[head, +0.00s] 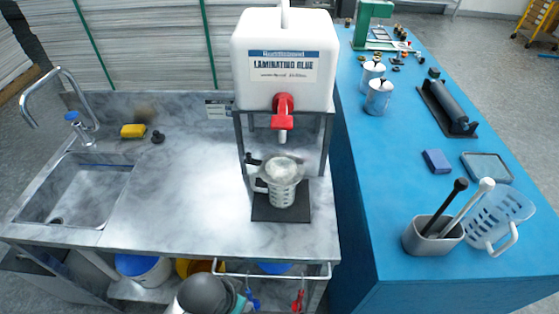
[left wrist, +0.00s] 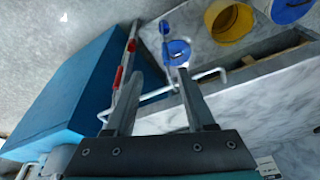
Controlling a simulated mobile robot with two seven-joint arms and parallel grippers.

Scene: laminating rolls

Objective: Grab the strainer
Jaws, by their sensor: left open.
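A blue tool with a round, ring-like part (left wrist: 178,52) hangs at the white rail and may be the strainer; its blue part also shows below the rail in the head view (head: 252,303). A pale, rounded mesh-like top with a dark handle sits on the clear jug (head: 284,190) under the red tap, and could also be a strainer. My left gripper (left wrist: 161,75) is open and empty, with the rail and blue tool beyond its fingertips. Part of my left arm shows at the bottom of the head view. My right gripper is not in view.
The white rail (head: 275,275) runs along the worktop's front edge. A red-handled tool (left wrist: 119,78) hangs near the left finger in the wrist view. A yellow bucket (left wrist: 229,20) stands on the lower shelf. The blue table (head: 400,150) adjoins on the right.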

